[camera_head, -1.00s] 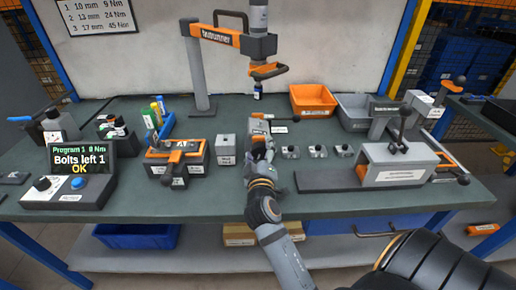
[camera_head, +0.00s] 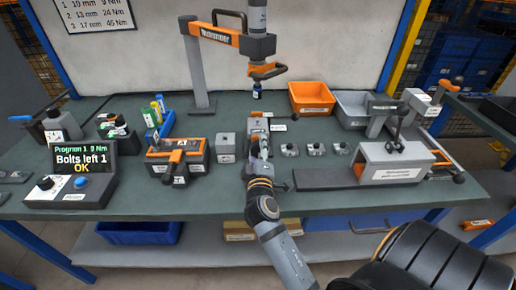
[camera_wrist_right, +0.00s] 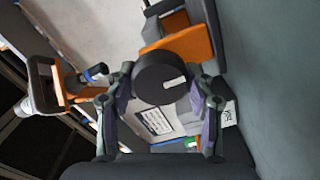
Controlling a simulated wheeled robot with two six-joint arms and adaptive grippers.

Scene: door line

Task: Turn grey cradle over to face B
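The grey cradle (camera_head: 257,126) sits in a fixture near the middle of the bench, with an orange part on it. My right gripper (camera_head: 262,157) is at its near side and hides part of it. In the right wrist view, the grey cradle (camera_wrist_right: 195,118) is partly hidden behind a round black knob (camera_wrist_right: 160,80) with a white mark. My right gripper (camera_wrist_right: 162,82) has one finger on each side of this knob, close against its rim, and seems shut on it. I cannot read a face letter. My left gripper is not in view.
A grey block (camera_head: 225,147) and a black-and-orange fixture (camera_head: 177,160) stand left of the cradle. Several small grey pieces (camera_head: 289,150) and a grey housing (camera_head: 395,163) stand to the right. A torque tool (camera_head: 258,70) hangs behind. The front bench strip is clear.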

